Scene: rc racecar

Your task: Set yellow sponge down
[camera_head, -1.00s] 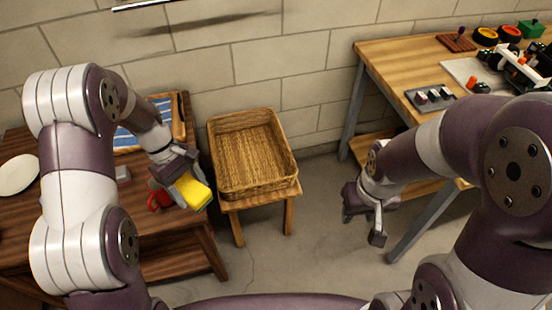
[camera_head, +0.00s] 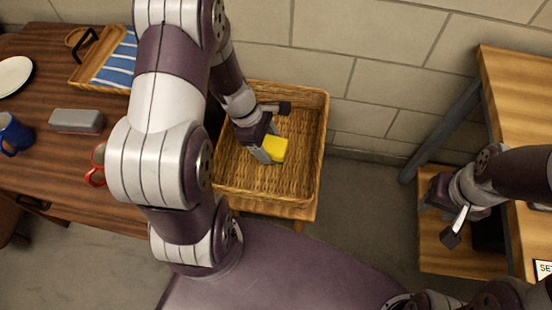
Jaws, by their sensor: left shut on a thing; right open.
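The yellow sponge (camera_head: 275,148) is a small bright block over the middle of the wicker basket (camera_head: 320,140). My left gripper (camera_head: 265,151) reaches down into the basket from above and is shut on the sponge. Part of the sponge is hidden by the gripper. I cannot tell whether the sponge touches the basket's floor. My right gripper (camera_head: 455,225) is open and empty, away to the right near the workbench.
The basket sits on a small wooden stand. The dark wooden table at left holds a grey block (camera_head: 77,121), a blue mug (camera_head: 14,134), a white plate (camera_head: 13,75), a tray with a striped cloth (camera_head: 117,62), and a red object (camera_head: 96,178). The wooden workbench (camera_head: 515,85) stands at right.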

